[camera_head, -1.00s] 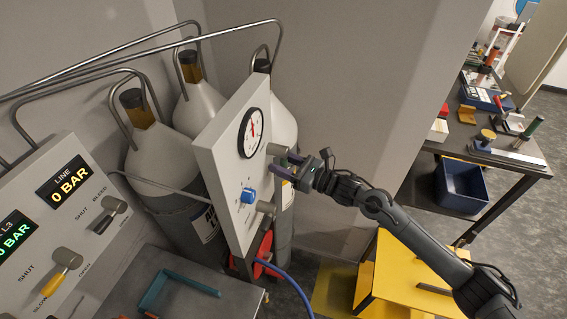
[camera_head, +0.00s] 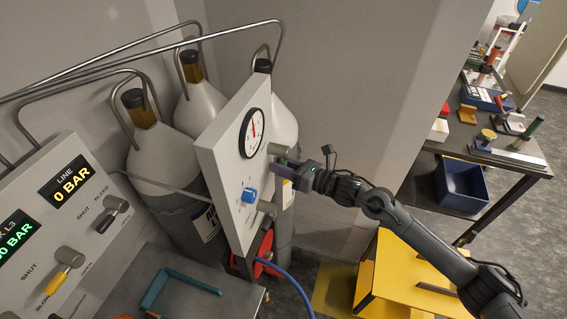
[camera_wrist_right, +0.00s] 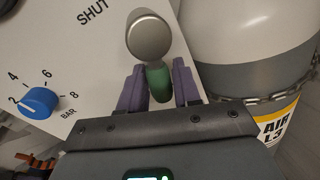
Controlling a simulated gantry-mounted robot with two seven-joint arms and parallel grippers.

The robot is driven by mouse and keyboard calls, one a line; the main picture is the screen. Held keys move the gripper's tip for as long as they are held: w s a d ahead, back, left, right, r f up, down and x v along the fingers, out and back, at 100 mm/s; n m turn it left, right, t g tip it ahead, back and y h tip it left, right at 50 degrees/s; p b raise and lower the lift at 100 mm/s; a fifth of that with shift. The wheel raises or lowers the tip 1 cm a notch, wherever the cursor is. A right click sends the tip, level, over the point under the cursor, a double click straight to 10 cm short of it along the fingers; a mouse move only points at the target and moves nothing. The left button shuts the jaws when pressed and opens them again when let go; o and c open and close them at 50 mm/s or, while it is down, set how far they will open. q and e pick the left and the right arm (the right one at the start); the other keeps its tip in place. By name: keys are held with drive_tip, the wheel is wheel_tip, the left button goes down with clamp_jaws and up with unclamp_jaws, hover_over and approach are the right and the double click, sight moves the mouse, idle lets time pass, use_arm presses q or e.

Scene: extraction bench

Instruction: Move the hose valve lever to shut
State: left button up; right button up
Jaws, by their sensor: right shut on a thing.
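The hose valve is on a white upright panel (camera_head: 215,160). Its round grey hub (camera_head: 277,149) shows near the panel's right edge, and the hub also fills the top of the right wrist view (camera_wrist_right: 148,37). The green lever (camera_wrist_right: 158,82) points down from the hub, a little to the right, between the purple fingers of my right gripper (camera_wrist_right: 158,90). My right gripper (camera_head: 284,170) is shut on the lever. The word SHUT (camera_wrist_right: 92,12) is printed left of the hub. My left gripper is not in view.
A pressure gauge (camera_head: 251,133) and a blue knob (camera_head: 249,195) are on the same panel. Gas cylinders (camera_head: 197,110) stand behind it. A blue hose (camera_head: 295,280) runs below. A yellow stand (camera_head: 390,265) is under my right arm. A separate console (camera_head: 60,230) is at left.

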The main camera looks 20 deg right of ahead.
drive_tip(key=m, duration=0.1)
drive_tip(key=s+m+g, duration=0.1)
drive_tip(key=shift+a+r+m+p, duration=0.3)
drive_tip(key=shift+a+r+p, duration=0.1)
drive_tip(key=m, duration=0.1)
drive_tip(key=r+m+p, duration=0.1)
drive_tip(key=s+m, duration=0.1)
drive_tip(key=m, duration=0.1)
drive_tip(key=shift+a+r+g+p, duration=0.2)
drive_tip(key=shift+a+g+p, duration=0.15)
drive_tip(key=shift+a+g, duration=0.05)
drive_tip(key=m, duration=0.1)
drive_tip(key=r+m+p, duration=0.1)
drive_tip(key=m, duration=0.1)
drive_tip(key=shift+s+a+r+g+y+p, duration=0.2)
drive_tip(key=shift+a+g+y+p, duration=0.1)
drive_tip(key=shift+g, duration=0.1)
drive_tip(key=shift+s+r+m+g+p, duration=0.1)
drive_tip(key=shift+r+m+g+p, duration=0.45)
drive_tip(key=shift+m, duration=0.85)
drive_tip(key=shift+r, duration=0.15)
drive_tip(key=o, duration=0.9)
